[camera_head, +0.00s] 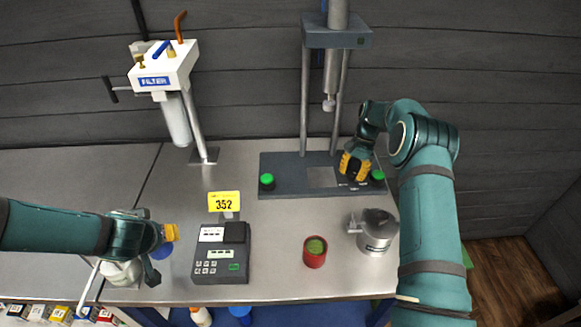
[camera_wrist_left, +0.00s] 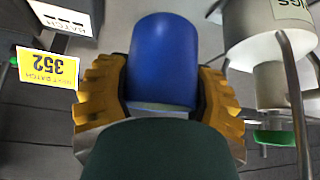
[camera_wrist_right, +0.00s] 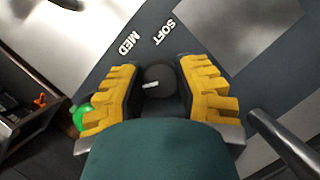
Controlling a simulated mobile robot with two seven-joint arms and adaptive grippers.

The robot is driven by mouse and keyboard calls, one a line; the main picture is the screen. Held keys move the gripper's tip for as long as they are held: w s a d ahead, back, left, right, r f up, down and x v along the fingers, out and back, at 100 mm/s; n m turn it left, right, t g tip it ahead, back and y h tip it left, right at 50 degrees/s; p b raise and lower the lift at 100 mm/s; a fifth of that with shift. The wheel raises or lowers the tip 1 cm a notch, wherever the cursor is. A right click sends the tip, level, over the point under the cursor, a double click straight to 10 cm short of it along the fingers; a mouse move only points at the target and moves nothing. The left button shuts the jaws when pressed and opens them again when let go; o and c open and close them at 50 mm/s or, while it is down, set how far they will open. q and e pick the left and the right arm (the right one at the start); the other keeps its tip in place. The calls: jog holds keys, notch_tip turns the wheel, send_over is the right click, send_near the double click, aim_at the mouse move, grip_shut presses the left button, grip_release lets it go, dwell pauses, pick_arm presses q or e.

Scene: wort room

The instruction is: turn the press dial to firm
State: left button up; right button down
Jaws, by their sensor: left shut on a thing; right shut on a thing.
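The press (camera_head: 338,39) stands at the back of the bench on a dark base (camera_head: 288,186). Its black dial (camera_wrist_right: 161,82) has a white pointer mark, which lies toward the left in the right wrist view. The labels SOFT (camera_wrist_right: 164,32) and MED (camera_wrist_right: 129,42) show beside the dial; no FIRM label is readable. My right gripper (camera_head: 355,167) is at the base's right side, its yellow fingers shut on the dial from both sides. My left gripper (camera_head: 168,238) is shut on a blue cylinder (camera_wrist_left: 165,62) at the bench's left front.
Green buttons (camera_head: 267,180) sit on the press base. A red cup (camera_head: 315,252) and a metal pot (camera_head: 376,232) stand in front of it. A keypad device (camera_head: 222,262) and a yellow 352 tag (camera_head: 224,201) are left of centre. The filter unit (camera_head: 163,68) stands behind.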

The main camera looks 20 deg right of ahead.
jog(key=shift+a+f, duration=0.1)
jog(key=shift+f, duration=0.1)
dwell(0.3)
jog(key=c, duration=0.6)
grip_release()
jog(key=shift+r, duration=0.1)
jog(key=shift+r, duration=0.1)
